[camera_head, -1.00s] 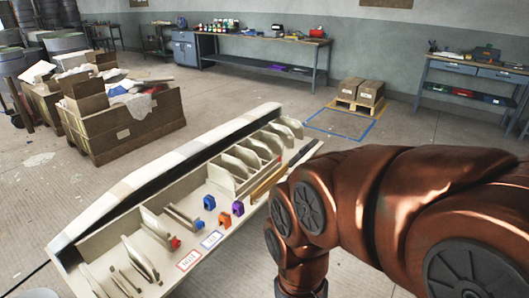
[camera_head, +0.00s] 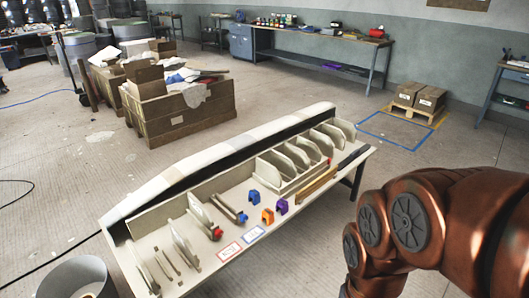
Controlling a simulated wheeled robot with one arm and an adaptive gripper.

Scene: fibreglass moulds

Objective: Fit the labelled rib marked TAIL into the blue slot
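A long pale mould (camera_head: 205,172) lies on a table with several thin pale ribs standing in and beside it. Upright ribs stand at its right end (camera_head: 300,157) and at its near left part (camera_head: 182,243). No TAIL lettering is legible on any rib. Blue blocks (camera_head: 254,196) (camera_head: 242,217) sit mid-table, beside an orange block (camera_head: 267,215) and a purple block (camera_head: 282,205). Whether a blue block is the slot, I cannot tell. A red-bordered card (camera_head: 229,250) and a blue-bordered card (camera_head: 254,234) lie at the front. My gripper is out of view; only my copper-coloured arm shows at right.
A grey bin (camera_head: 78,279) stands at the lower left, near the table. Wooden crates (camera_head: 182,112) stand behind the mould. Boxes on a pallet (camera_head: 417,98) stand beside a blue floor outline. Open floor lies right of the table and at left.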

